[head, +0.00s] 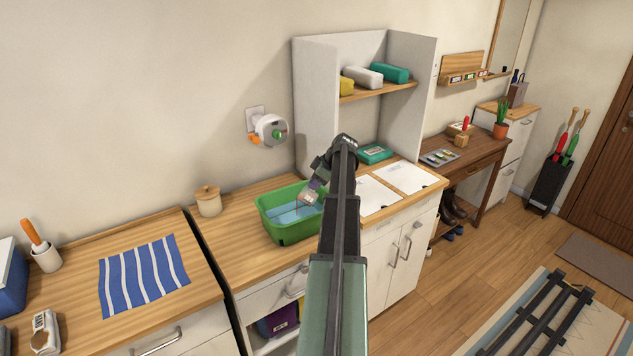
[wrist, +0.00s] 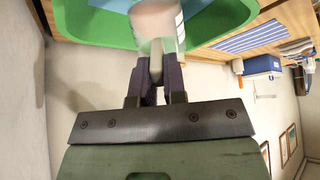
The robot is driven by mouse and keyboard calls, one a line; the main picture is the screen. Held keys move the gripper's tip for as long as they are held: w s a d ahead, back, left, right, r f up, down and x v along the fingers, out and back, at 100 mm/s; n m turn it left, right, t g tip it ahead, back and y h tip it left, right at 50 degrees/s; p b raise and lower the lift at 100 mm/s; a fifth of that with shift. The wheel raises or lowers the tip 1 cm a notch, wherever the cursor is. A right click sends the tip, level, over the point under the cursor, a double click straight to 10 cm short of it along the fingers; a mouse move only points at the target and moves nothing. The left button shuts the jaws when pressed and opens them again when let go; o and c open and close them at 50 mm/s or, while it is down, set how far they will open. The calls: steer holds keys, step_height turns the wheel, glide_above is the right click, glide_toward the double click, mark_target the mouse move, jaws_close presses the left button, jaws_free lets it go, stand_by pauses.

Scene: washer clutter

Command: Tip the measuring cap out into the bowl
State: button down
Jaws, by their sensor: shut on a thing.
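My gripper (head: 318,184) is over the right part of the green bowl (head: 274,229), shut on the measuring cap (head: 308,197). In the wrist view the cap (wrist: 158,28) is clear, with pinkish content and white marks. The dark fingers (wrist: 157,82) close on its pale handle. The cap is tilted above the light blue inside of the bowl; it looks apart from the rim. A thin reddish line shows below the cap in the head view; I cannot tell if it is liquid. The bowl (wrist: 105,30) also fills the top of the wrist view.
A lidded jar (head: 208,201) stands left of the bowl. White sheets (head: 375,195) lie to its right, with a teal box (head: 375,154) behind. A tall white shelf unit (head: 312,110) rises behind. A striped blue cloth (head: 144,275) lies on the left counter.

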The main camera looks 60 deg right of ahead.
steer(key=shift+w+r+g+p, duration=0.3)
steer(key=shift+g+p, duration=0.1)
steer(key=shift+p, duration=0.1)
steer(key=shift+w+a+r+g+h+p, duration=0.25)
steer(key=shift+w+r+g+h+p, duration=0.25)
steer(key=shift+g+p, duration=0.35)
steer(key=shift+w+a+g+p, duration=0.1)
steer(key=shift+w+g+p, duration=0.25)
steer(key=shift+g, duration=0.1)
steer(key=shift+w+a+r+g, duration=0.1)
steer(key=shift+w+r+g, duration=0.05)
steer(key=shift+w+g, duration=0.15)
steer(key=shift+w+a+r+g+h+p, duration=0.2)
steer(key=shift+w+g+h+p, duration=0.2)
steer(key=shift+w+g+p, duration=0.35)
